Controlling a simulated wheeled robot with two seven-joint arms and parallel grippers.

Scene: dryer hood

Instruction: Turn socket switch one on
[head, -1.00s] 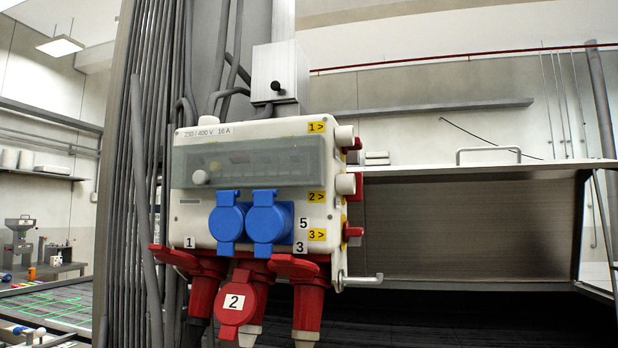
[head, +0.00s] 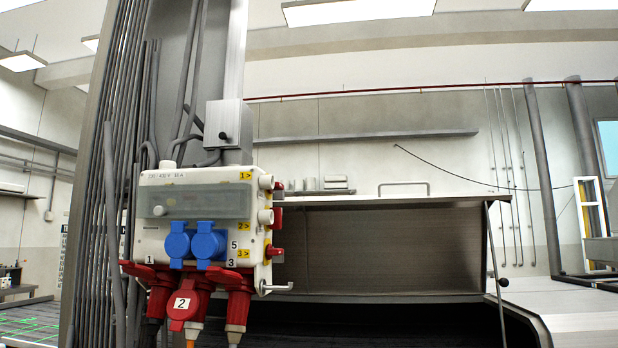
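A white socket box (head: 155,235) hangs on a grey column at the left of the head view. Yellow labels 1, 2 and 3 run down its right edge. Beside label 1 (head: 245,175), a white round knob with a red part, switch one (head: 266,182), sticks out of the right side. Similar parts stick out beside labels 2 (head: 265,217) and 3 (head: 274,251). I cannot tell the switch positions. Two blue covered sockets (head: 194,243) are on the front, and red sockets (head: 185,305) hang below. Neither of my grippers is in view.
A grey hood (head: 380,245) with a dark opening stands right of the box, with a handle (head: 402,187) on top. A small grey box (head: 228,125) and cables are above the socket box. A metal hook (head: 277,288) juts from its lower right.

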